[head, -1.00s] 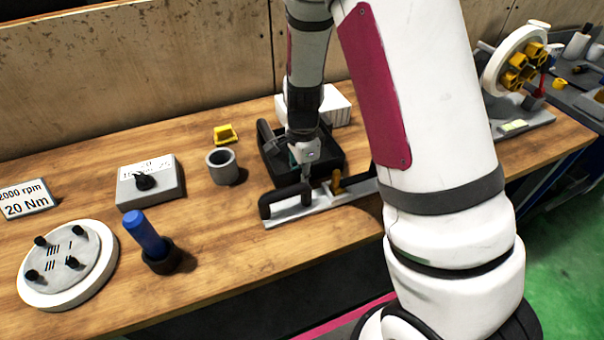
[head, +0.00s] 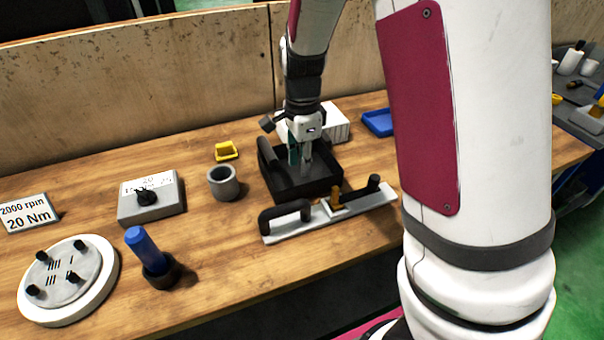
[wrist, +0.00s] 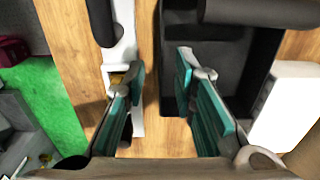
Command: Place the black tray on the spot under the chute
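The black tray (head: 318,189) sits on the wooden bench behind a metal bar with black handles. It also fills the upper middle of the wrist view (wrist: 208,48). My gripper (head: 304,170) points down at the tray and hides part of its inside. In the wrist view my gripper (wrist: 161,64) is open. One finger is over the tray's inside, the other over the gap by the metal bar, with the tray wall between them. Whether a finger touches the wall I cannot tell. I cannot make out the chute or the spot under it.
The metal bar (head: 335,215) lies close in front of the tray. A white ribbed block (head: 336,122) and a blue tray (head: 378,122) stand behind. A grey cup (head: 223,183), a yellow piece (head: 227,150) and a switch box (head: 152,197) are left. My arm hides the bench's right part.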

